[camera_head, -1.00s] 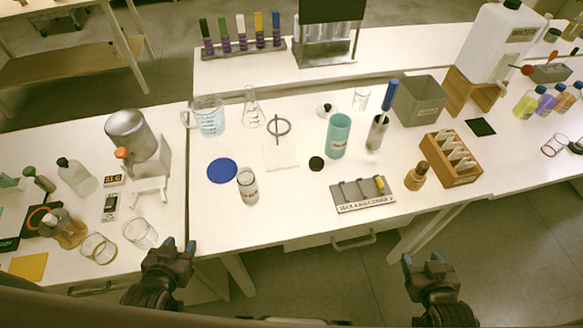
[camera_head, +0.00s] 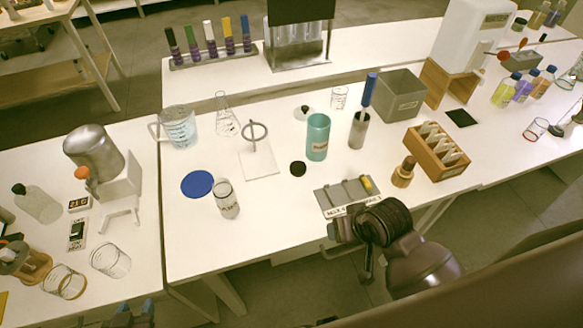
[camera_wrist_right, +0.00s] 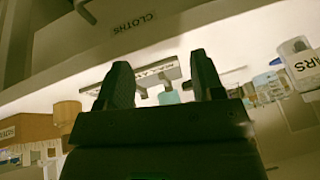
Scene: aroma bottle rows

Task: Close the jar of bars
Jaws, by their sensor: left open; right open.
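A clear glass jar with a white label (camera_head: 227,198) stands upright near the table's front edge, its top seemingly uncovered. In the right wrist view a labelled jar (camera_wrist_right: 301,68) at the right edge shows the letters "ARS". A blue disc (camera_head: 197,184) lies flat beside the jar. A small black disc (camera_head: 298,169) lies further right; I cannot tell whether either is a lid. My right gripper (camera_wrist_right: 163,80) is open and empty, at the table's front edge by the grey rack, right of the jar. My left gripper (camera_head: 135,308) is open, low and partly cut off.
The grey labelled rack (camera_head: 345,193) is close to my right gripper. A drawer marked "CLOTHS" (camera_wrist_right: 135,22) is below the table edge.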

